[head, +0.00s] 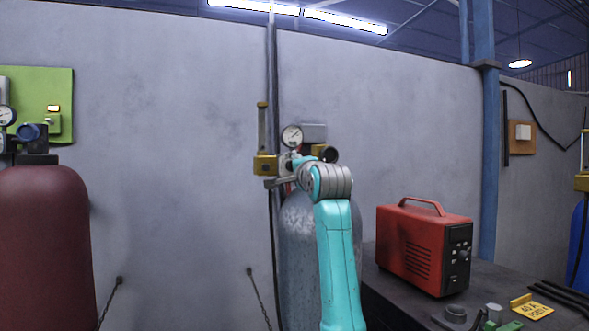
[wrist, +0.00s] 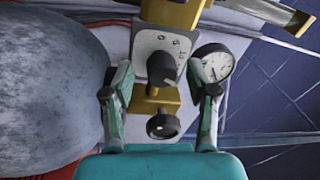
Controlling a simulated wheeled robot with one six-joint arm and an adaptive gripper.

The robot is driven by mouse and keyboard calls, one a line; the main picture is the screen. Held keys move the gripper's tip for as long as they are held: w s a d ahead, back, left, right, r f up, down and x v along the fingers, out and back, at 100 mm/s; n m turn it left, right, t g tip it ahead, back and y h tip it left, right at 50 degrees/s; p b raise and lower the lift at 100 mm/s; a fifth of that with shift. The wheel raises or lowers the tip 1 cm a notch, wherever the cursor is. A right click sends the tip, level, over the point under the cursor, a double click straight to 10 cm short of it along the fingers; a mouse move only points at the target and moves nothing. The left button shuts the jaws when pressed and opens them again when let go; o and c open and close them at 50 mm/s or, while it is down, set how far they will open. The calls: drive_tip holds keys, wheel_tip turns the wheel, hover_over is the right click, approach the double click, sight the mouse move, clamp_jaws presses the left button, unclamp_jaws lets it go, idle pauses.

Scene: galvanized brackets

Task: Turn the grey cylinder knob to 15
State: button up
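The grey cylinder (head: 300,235) stands against the wall behind my arm, and its rounded side fills the left of the wrist view (wrist: 45,85). Its brass regulator (head: 265,165) carries a round gauge (head: 292,136), also visible in the wrist view (wrist: 214,64). In the wrist view a dark knob (wrist: 162,68) sits on a pale scale plate (wrist: 146,44) whose small numbers are blurred; I cannot tell its setting. My gripper (wrist: 160,75) is open, with one finger on each side of the knob and visible gaps between. In the head view my arm hides the knob.
A second dark round handle (wrist: 162,126) lies below the knob in the wrist view. A dark red cylinder (head: 45,240) stands at the left. A red machine (head: 410,248) and small items occupy the bench (head: 385,290) at the right. A blue cylinder (head: 579,240) is at the far right.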

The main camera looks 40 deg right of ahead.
drive_tip(key=v, duration=1.2)
drive_tip(key=shift+f, duration=0.15)
idle(0.3)
